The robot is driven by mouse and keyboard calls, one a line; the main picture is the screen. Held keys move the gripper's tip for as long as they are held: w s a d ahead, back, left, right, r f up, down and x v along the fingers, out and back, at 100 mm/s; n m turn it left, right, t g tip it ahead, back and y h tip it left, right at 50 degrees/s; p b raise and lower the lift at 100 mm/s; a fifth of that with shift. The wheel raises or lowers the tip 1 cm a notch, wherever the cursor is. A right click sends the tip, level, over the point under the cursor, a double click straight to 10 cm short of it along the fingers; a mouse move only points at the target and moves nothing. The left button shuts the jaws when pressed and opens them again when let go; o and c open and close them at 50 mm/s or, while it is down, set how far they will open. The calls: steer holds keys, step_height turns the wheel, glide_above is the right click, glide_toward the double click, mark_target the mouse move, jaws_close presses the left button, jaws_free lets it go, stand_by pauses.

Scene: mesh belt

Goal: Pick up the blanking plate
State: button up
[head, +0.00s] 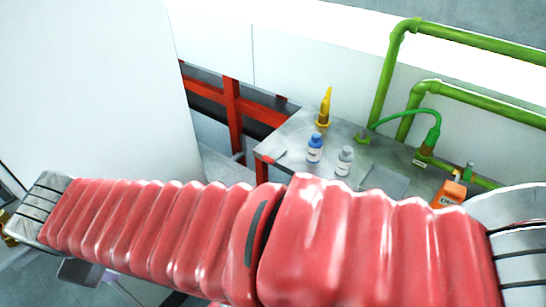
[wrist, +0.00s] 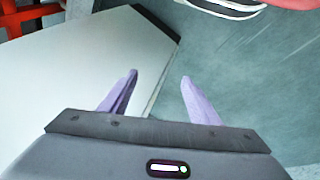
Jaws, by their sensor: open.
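A flat grey square plate (head: 385,180) lies on the metal table, partly hidden behind my red-sleeved arm; it looks like the blanking plate, but I cannot be sure. My gripper (wrist: 159,76) shows two purple fingers spread apart with nothing between them. In the head view only a small part of my gripper (head: 108,275) shows below the arm at the lower left, far from the table.
A large white panel (head: 90,90) stands at left, near red framing (head: 233,115).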

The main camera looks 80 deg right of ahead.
steer(key=s+d+f+n+g+h, duration=0.3)
steer(key=d+n, duration=0.1)
steer(key=d, duration=0.7)
steer(key=s+d+f+n+g+h, duration=0.3)
steer(key=s+d+f+n, duration=0.1)
steer(key=d, duration=0.8)
steer(key=s+d+f+n+g+h, duration=0.3)
steer(key=s+d+f+n+h, duration=0.1)
steer(key=d, duration=0.8)
steer(key=shift+s+f+n, duration=0.15)
steer(key=shift+n, duration=0.15)
glide_toward(267, 159)
steer(key=shift+x, duration=1.6)
steer(key=shift+f, duration=0.1)
steer(key=shift+x, duration=2.6)
